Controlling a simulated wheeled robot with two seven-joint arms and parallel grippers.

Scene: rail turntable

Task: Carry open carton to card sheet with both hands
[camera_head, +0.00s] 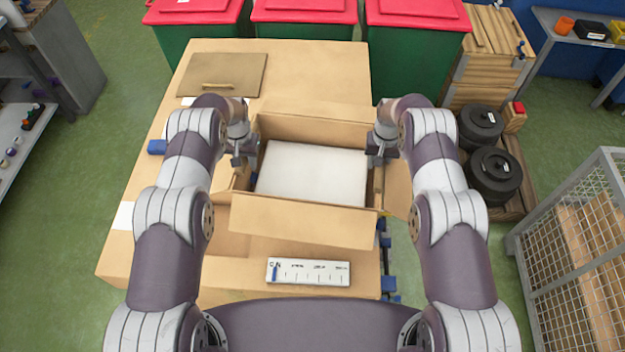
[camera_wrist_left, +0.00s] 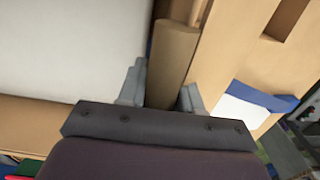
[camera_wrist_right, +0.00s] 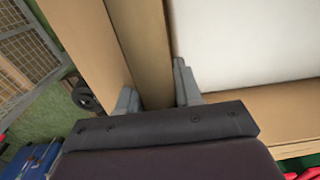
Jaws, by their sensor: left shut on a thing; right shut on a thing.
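The open carton (camera_head: 303,222) is in the middle of the head view, its flaps folded out and a white block or filling (camera_head: 312,174) inside. My left gripper (camera_head: 246,152) is shut on the carton's left wall, which runs between its fingers in the left wrist view (camera_wrist_left: 174,62). My right gripper (camera_head: 376,150) is shut on the right wall, seen between its fingers in the right wrist view (camera_wrist_right: 146,50). A flat brown sheet (camera_head: 222,75), perhaps the card sheet, lies at the back left of the tan surface. I cannot tell whether the carton's underside touches the surface.
A white ruler-like marked block (camera_head: 308,272) lies in front of the carton on the tan surface (camera_head: 140,235). Green bins with red lids (camera_head: 305,8) stand behind. Black round weights (camera_head: 493,175) and a mesh cage (camera_head: 580,245) are at the right. Bare surface shows at the left.

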